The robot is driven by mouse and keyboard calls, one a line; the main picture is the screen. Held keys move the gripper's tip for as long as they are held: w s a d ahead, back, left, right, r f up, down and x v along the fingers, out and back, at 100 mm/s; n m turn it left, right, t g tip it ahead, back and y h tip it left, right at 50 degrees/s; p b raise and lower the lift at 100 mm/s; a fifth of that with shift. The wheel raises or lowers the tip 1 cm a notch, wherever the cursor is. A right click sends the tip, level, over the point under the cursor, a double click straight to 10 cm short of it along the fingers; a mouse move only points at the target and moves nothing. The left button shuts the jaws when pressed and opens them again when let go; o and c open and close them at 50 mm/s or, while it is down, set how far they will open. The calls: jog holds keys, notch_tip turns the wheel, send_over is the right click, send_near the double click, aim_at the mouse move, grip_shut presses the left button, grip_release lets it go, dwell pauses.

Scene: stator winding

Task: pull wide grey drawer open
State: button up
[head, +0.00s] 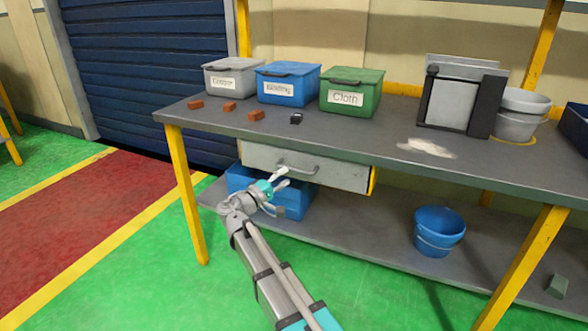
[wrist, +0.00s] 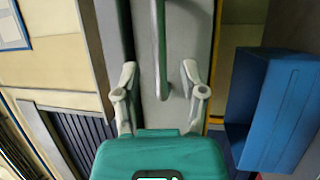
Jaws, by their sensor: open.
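The wide grey drawer (head: 345,177) hangs under the front edge of the workbench and looks shut. Its bar handle (head: 300,169) is on the middle of its front. My gripper (head: 281,177) is open in front of the drawer, near the handle's left end. In the wrist view, the grey drawer front (wrist: 192,25) fills the middle, rotated. The handle (wrist: 161,45) runs down the picture and its lower end comes between the two open fingertips of my gripper (wrist: 158,78). I cannot tell whether the fingers touch the drawer front.
A blue box (head: 240,180) stands on the lower shelf, below the drawer and behind my gripper. A blue bucket (head: 438,231) is farther right there. Grey, blue and green lidded bins, several small brown blocks and a black-framed device (head: 460,103) stand on the benchtop (head: 380,130).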

aim_at(294, 170)
jog(key=shift+p+x, duration=0.3)
jog(key=shift+x, duration=1.95)
grip_shut()
